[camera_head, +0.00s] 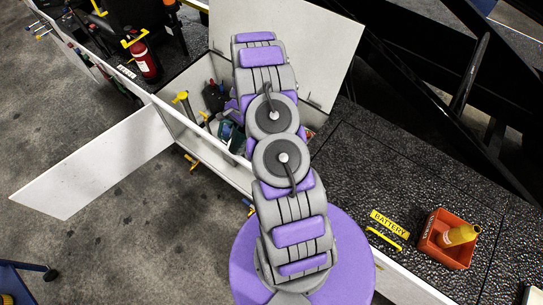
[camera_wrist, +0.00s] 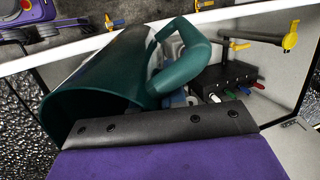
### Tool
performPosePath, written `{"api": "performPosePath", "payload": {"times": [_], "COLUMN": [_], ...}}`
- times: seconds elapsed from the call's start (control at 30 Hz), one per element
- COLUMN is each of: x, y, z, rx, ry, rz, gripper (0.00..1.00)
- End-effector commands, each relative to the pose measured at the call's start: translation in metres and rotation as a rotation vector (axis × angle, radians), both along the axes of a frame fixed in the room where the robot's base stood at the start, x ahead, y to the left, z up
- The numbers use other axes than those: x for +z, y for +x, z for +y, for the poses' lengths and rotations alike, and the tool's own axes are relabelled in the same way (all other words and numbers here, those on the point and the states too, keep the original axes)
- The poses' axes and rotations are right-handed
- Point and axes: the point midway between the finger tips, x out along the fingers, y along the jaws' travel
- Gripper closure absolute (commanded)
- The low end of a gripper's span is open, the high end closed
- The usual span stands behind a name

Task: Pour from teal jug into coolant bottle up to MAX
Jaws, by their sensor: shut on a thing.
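The teal jug (camera_wrist: 100,75) fills the left of the wrist view, tilted, with its wide open mouth towards the lower left and its handle at the right. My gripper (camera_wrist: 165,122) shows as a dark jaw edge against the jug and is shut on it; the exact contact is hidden. In the head view my arm covers the gripper, and a bit of teal (camera_head: 226,130) shows beside it inside the white compartment. A pale shape shows behind the jug's handle; I cannot tell whether it is the coolant bottle. No MAX mark or liquid can be made out.
The white compartment (camera_head: 179,124) has an open side door (camera_head: 100,170) and a raised lid (camera_head: 325,35). Yellow-handled valves (camera_wrist: 290,40) and a dark block with coloured plugs (camera_wrist: 220,85) sit near the jug. An orange bin (camera_head: 440,250) holds a yellow container at the right.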

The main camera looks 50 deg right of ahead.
Motion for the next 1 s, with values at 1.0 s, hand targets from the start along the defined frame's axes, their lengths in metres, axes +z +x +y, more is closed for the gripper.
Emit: {"api": "performPosePath", "payload": {"times": [1.0], "x": [0.0022], "y": [-0.0056], "z": [-0.0044], "rx": [-0.002], "ry": [0.091], "rz": [-0.131], "gripper": [1.00]}}
